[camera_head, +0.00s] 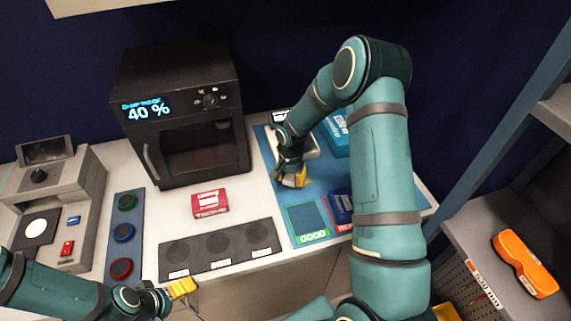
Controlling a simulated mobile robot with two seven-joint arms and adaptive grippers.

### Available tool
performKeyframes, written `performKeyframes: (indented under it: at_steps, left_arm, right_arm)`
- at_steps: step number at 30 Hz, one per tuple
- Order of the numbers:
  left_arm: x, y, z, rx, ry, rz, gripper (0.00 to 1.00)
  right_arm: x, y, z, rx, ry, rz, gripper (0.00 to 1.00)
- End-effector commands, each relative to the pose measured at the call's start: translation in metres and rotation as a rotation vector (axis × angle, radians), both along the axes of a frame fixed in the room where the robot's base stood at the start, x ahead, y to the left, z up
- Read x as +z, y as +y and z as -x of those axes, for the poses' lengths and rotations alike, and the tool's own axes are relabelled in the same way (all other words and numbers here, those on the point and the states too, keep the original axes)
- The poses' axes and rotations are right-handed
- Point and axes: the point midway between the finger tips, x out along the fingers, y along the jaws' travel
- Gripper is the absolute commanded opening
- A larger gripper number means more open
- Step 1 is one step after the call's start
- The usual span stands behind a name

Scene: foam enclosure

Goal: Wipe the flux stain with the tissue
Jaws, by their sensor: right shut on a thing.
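My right gripper (293,179) reaches down to the blue mat (322,176) on the worktable, its yellow fingertips low over the mat. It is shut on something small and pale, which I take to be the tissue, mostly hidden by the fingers. A faint brownish tint shows on the mat beside the fingertips and may be the flux stain; the gripper covers most of that spot. My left gripper (182,288) is at the table's front edge, away from the mat; its finger gap is too small to read.
A black oven (180,110) reading 40 % stands at the back. A red box (209,202) and a dark three-spot tray (219,248) lie left of the mat. An orange case (524,263) lies right.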

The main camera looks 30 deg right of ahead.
Motion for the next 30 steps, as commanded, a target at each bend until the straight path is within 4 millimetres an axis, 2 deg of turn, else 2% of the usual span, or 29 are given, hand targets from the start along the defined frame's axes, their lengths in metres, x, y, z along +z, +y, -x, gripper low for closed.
performKeyframes:
  at_steps: [1,13,18,23,30]
  left_arm:
    - [0.006,0.000,0.000,-0.001,-0.001,0.001,1.00]
    - [0.025,0.000,-0.001,-0.005,0.000,0.002,1.00]
    - [0.025,0.000,-0.001,-0.005,0.000,0.002,1.00]
    - [0.026,0.000,0.000,-0.006,0.000,0.002,1.00]
    - [0.025,0.000,-0.001,-0.006,0.000,0.002,1.00]
  right_arm:
    - [0.013,-0.001,-0.002,0.000,-0.006,0.002,0.11]
    - [0.048,-0.007,-0.004,0.001,-0.005,0.001,0.11]
    - [0.062,-0.009,-0.005,0.003,-0.006,0.002,0.11]
    - [0.069,-0.009,-0.005,0.003,-0.004,0.001,0.11]
    - [0.069,-0.010,-0.005,0.003,-0.003,0.001,0.11]
